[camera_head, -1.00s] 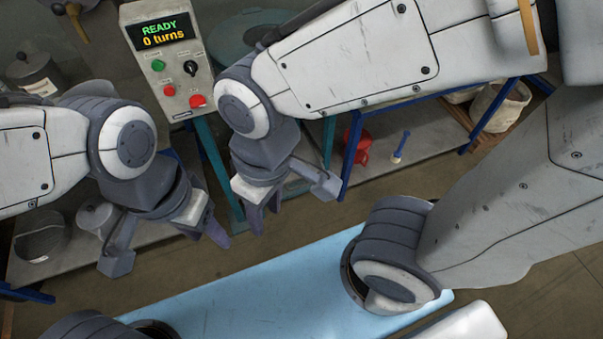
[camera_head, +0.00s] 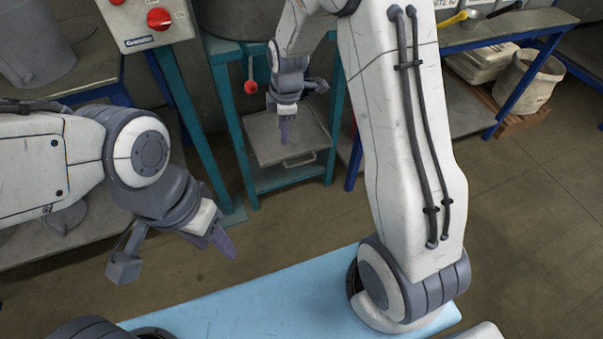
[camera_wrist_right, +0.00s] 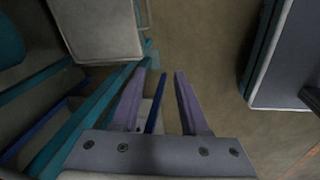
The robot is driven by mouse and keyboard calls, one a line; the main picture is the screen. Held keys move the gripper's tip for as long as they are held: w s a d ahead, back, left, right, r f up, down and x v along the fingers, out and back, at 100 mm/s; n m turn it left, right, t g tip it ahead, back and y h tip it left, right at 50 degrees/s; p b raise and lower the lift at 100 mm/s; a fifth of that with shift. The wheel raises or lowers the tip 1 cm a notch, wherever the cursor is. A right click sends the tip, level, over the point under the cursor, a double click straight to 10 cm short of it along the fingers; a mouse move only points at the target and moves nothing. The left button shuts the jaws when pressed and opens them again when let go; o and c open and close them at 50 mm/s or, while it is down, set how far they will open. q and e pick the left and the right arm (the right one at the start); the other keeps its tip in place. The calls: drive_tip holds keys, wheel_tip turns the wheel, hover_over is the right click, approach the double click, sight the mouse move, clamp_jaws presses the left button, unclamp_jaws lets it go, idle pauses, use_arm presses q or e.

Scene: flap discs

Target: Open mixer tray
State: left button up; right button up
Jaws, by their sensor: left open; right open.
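The mixer tray (camera_head: 306,136) is a flat grey tray low in the teal mixer stand (camera_head: 332,120), between its legs. Its bar handle (camera_head: 300,160) is on the front edge. A pale grey panel that looks like the tray (camera_wrist_right: 100,30) shows at the upper left of the right wrist view. My right gripper (camera_head: 286,134) points down and overlaps the tray in the head view; its contact there cannot be told. Its open, empty fingers also show in the right wrist view (camera_wrist_right: 162,85). My left gripper (camera_head: 222,242) is open and empty, away from the stand at lower left.
A control box (camera_head: 150,25) with a red knob stands left of the mixer. A red ball lever (camera_head: 250,87) hangs above the tray. A workbench (camera_head: 510,30) and a white bucket (camera_head: 525,80) are at right. The floor before the tray is clear.

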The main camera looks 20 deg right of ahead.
use_arm(q)
wheel_tip(320, 180, down, 11)
drive_tip(key=b, duration=0.8)
drive_tip(key=shift+b, duration=0.3)
use_arm(e)
drive_tip(key=w+d+f, duration=0.2)
drive_tip(key=f, duration=0.5)
drive_tip(key=w+d+f+n, duration=0.1)
drive_tip(key=w+d+f, duration=0.1)
drive_tip(key=f, duration=0.6)
drive_tip(key=w+d+f+n, duration=0.1)
drive_tip(key=w+d+f, duration=0.1)
drive_tip(key=f, duration=0.6)
drive_tip(key=shift+w+d+h, duration=0.15)
drive_tip(key=shift+d+h, duration=0.15)
drive_tip(key=shift+d, duration=0.55)
clamp_jaws()
